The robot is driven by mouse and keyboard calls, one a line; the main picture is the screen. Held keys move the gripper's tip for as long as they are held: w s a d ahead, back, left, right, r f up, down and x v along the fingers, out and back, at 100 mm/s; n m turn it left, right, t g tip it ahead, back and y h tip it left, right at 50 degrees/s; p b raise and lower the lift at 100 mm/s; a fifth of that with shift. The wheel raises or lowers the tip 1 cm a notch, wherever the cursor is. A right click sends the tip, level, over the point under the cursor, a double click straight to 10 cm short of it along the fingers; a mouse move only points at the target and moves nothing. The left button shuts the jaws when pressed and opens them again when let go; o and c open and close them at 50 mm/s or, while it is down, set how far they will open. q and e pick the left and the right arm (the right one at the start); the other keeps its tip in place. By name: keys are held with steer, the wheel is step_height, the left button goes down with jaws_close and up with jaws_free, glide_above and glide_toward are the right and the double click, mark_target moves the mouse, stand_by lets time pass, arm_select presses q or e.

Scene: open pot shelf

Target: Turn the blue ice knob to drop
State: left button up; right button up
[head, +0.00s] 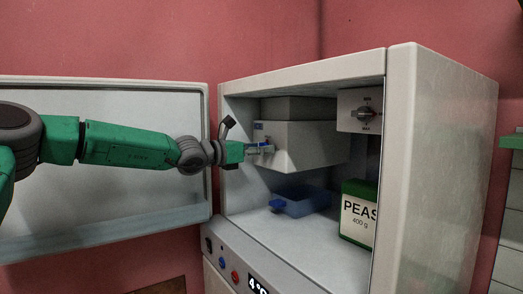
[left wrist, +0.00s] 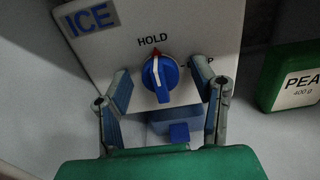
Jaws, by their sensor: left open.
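The blue ice knob (left wrist: 161,80) is on the front of the white ice box (left wrist: 200,25) in the left wrist view. Its white pointer line points up, toward the word HOLD. A second label to the right is partly covered by a finger; only its end, "P", reads clearly. My left gripper (left wrist: 168,90) is open, with one finger on each side of the knob and gaps visible between. In the head view my left gripper (head: 263,148) is at the front of the ice box (head: 305,148) and hides the knob.
A blue tray (head: 308,206) sits on the compartment floor below the ice box. A green PEAS box (head: 358,212) stands to its right. The open door (head: 150,200) is at the left, behind my arm.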

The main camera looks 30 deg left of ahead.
arm_select(q)
steer(key=shift+a, duration=0.25)
steer(key=c, duration=1)
steer(key=shift+c, duration=0.7)
steer(key=shift+d, duration=0.15)
